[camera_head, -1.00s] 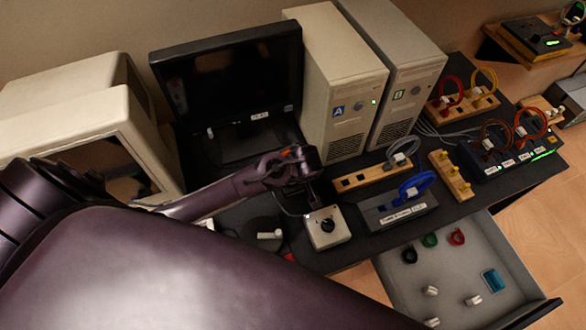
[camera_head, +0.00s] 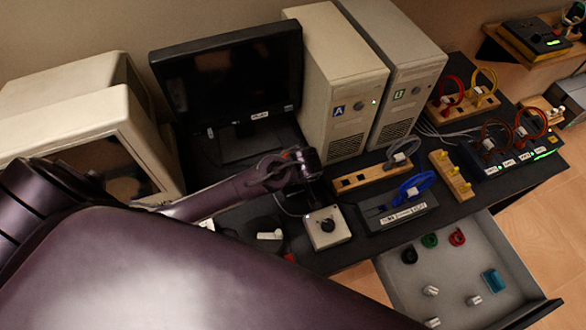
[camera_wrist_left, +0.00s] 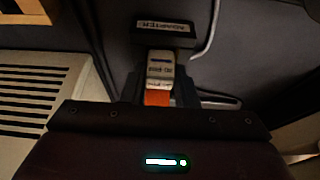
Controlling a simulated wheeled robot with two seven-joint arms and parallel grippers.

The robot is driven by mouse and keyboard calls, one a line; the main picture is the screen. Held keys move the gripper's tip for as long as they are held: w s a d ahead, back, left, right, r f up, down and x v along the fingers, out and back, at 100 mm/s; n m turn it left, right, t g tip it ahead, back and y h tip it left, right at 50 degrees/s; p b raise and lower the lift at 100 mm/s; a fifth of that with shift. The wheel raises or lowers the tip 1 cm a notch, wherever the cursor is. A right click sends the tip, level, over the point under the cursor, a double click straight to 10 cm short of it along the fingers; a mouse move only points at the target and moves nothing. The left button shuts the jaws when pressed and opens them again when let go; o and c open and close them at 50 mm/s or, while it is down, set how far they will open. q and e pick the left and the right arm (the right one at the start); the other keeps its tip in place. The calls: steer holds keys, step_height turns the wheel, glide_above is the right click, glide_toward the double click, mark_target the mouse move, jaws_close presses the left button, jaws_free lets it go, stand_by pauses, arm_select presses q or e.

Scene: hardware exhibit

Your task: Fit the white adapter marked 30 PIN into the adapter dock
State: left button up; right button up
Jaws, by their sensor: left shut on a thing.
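In the left wrist view, a white adapter (camera_wrist_left: 160,70) with small dark print and an orange end (camera_wrist_left: 157,98) sits between the fingers of my left gripper (camera_wrist_left: 160,90), which is shut on it. The print is too small to read surely. The black adapter dock (camera_wrist_left: 164,31), with a white label reading ADAPTER, is just beyond the adapter's far end. I cannot tell whether the adapter touches or enters it. In the head view my left gripper (camera_head: 309,167) is in front of tower A, and the adapter and dock are not discernible. My right gripper is not in view.
Beige tower A (camera_head: 340,90) stands close behind my left gripper. An open drawer (camera_head: 450,270) holds several small parts.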

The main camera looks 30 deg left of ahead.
arm_select(q)
steer(key=shift+f, duration=0.4)
stand_by(0.3)
steer(key=o, duration=1.7)
steer(key=shift+c, duration=0.2)
steer(key=shift+r, duration=0.1)
steer(key=p+v, duration=0.7)
steer(key=shift+r, duration=0.15)
stand_by(0.4)
